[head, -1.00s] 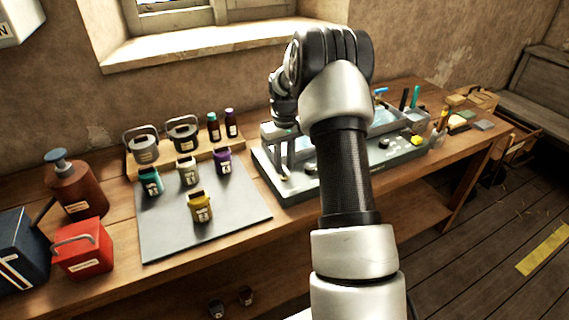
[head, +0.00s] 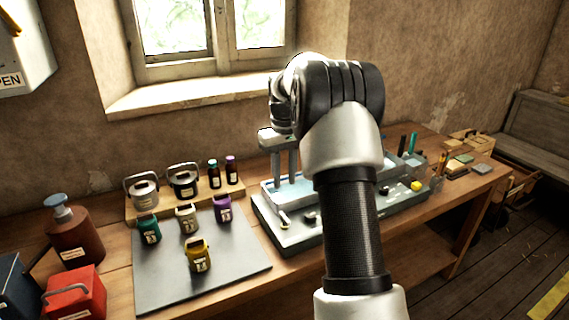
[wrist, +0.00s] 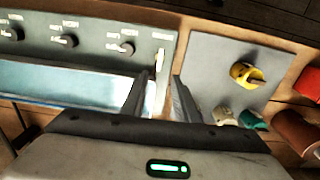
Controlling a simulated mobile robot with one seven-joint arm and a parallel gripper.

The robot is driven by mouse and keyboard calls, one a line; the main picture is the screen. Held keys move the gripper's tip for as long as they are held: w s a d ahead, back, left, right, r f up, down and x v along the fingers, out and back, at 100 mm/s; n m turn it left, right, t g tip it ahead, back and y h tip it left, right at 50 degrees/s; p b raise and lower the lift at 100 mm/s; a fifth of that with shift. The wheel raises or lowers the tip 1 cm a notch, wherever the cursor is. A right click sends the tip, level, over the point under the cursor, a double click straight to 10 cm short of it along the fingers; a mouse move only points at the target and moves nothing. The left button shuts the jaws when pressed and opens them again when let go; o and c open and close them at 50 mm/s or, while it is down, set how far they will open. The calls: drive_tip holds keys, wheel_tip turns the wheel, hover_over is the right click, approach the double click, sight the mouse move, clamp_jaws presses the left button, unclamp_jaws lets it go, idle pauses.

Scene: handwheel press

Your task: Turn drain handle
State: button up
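The drain handle is a small cream lever (wrist: 160,66) at the right end of the press's grey front panel (wrist: 85,38) in the wrist view, below a small pale label. In the head view the lever (head: 284,222) shows at the press's near left corner. My gripper (wrist: 158,88) is open, with one dark finger on each side of the lever's line. The lever's lower end lies around the gap between the fingertips; I cannot tell whether they touch it.
Several black knobs (wrist: 126,47) line the panel beside the lever. A grey mat (head: 165,285) holds small jars, including a yellow one (head: 199,256). A red box (head: 75,295) and a brown pump bottle (head: 75,238) stand at the left. A window (head: 205,35) is behind.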

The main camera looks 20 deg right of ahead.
drive_tip(key=shift+r, duration=2.25)
drive_tip(key=s+a+r+t+p, duration=0.2)
drive_tip(key=s+a+r+t, duration=0.1)
drive_tip(key=s+a+r, duration=1)
drive_tip(key=s+a+f+t, duration=0.1)
drive_tip(key=s+a, duration=0.1)
drive_tip(key=s, duration=0.7)
drive_tip(key=s+a+f+t+p, duration=0.1)
drive_tip(key=s+a, duration=0.1)
drive_tip(key=s, duration=0.8)
drive_tip(key=shift+f+m+t, duration=0.3)
drive_tip(key=shift+f, duration=0.1)
